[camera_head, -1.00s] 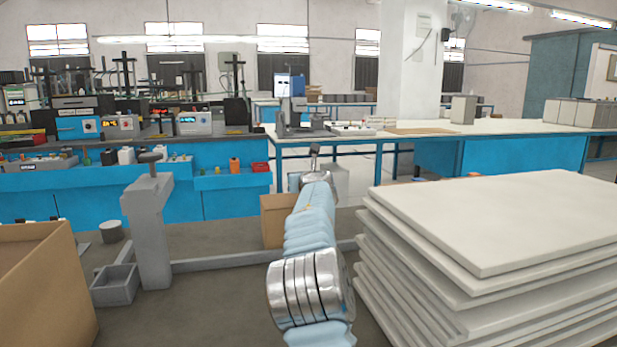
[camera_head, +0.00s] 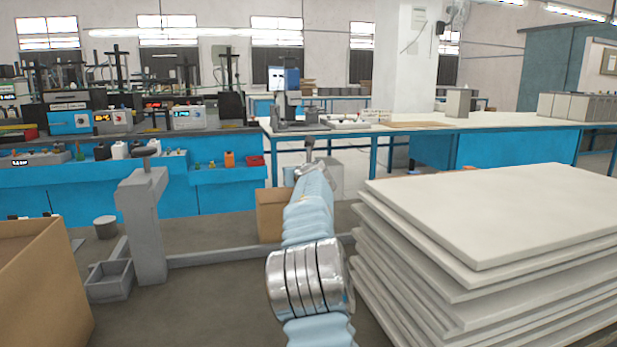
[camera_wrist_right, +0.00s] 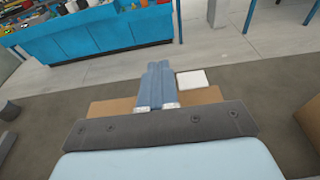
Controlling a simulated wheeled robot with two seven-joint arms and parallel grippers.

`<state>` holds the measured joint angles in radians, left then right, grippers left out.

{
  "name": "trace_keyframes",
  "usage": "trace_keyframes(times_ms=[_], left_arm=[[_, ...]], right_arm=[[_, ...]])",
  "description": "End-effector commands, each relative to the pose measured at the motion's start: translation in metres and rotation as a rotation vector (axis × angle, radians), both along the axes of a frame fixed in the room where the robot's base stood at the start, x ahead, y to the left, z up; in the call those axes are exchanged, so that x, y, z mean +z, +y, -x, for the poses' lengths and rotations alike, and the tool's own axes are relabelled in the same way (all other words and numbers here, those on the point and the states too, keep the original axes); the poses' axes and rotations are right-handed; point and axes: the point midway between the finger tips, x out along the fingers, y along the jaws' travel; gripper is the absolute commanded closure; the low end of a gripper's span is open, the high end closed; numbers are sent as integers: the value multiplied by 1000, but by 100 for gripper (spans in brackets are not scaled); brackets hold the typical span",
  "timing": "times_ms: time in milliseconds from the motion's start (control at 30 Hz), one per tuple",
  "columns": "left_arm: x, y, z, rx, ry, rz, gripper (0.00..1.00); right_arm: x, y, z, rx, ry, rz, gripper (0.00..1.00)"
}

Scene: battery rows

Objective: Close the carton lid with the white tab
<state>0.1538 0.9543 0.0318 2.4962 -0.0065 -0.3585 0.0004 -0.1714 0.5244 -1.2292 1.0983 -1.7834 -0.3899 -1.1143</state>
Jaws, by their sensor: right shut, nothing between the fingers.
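A brown carton (camera_head: 270,215) stands on the floor ahead, partly hidden behind my right arm in the head view. In the right wrist view, brown cardboard (camera_wrist_right: 206,96) shows on both sides of my right gripper, with a flat white tab (camera_wrist_right: 192,79) just right of the fingers. My right gripper (camera_wrist_right: 156,66) is shut and empty, its two blue fingers together. In the head view this gripper (camera_head: 308,148) is small at the far end of the outstretched arm. I cannot tell whether it touches the carton. My left gripper is not in view.
A tall stack of white boards (camera_head: 490,220) stands close on the right. A large open cardboard box (camera_head: 40,285) is at the left edge, beside a grey post (camera_head: 142,225) and tray. Blue benches (camera_head: 225,195) and a long table (camera_head: 470,137) stand behind.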

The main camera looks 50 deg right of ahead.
Motion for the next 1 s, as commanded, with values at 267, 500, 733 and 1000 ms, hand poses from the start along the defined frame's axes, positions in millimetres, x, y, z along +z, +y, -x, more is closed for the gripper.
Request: trace_keyframes(times_ms=[267, 500, 733, 1000], left_arm=[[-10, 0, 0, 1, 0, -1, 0], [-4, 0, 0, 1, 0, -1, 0], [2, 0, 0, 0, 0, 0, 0], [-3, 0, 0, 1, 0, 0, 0]], right_arm=[[7, 26, 40, 7, -5, -8, 100], [18, 43, 65, 6, -4, -3, 100], [21, 52, 81, 4, -3, -4, 100], [21, 63, 97, 5, 5, 0, 100]])
